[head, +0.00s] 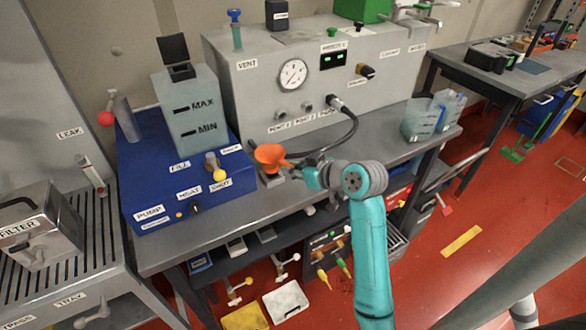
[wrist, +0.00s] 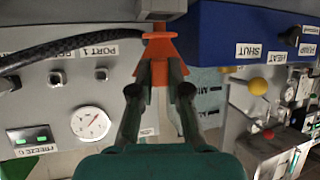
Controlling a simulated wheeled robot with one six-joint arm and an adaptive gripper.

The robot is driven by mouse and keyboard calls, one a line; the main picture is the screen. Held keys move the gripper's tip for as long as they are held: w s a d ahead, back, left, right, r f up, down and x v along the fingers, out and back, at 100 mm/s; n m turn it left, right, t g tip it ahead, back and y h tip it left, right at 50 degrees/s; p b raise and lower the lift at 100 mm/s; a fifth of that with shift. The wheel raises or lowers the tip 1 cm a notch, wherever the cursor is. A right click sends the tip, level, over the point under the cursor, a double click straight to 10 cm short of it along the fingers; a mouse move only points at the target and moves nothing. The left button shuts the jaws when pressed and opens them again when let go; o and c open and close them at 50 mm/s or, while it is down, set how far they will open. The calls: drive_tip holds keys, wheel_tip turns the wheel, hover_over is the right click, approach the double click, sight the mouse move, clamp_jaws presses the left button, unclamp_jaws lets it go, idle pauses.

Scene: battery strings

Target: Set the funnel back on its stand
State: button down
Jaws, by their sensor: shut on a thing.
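In the wrist view the funnel (wrist: 160,47) shows at the top, with the handle between the two dark fingers (wrist: 160,72). A small grey block, which looks like the stand (head: 271,178), is just below the funnel. I cannot tell whether the funnel touches it.
The blue unit (head: 150,205) with a clear tank (head: 190,112) and yellow-knobbed valve (head: 218,174) is close on the left. A black hose (head: 350,126) loops from the gauge panel (head: 258,98) behind my gripper. Clear containers (head: 420,120) stand at the bench's right end.

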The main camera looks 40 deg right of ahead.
drive_tip(key=shift+f, duration=1.05)
idle(0.6)
drive_tip(key=c, duration=1.1)
unclamp_jaws()
drive_tip(key=shift+o, duration=0.2)
drive_tip(key=v, duration=1.2)
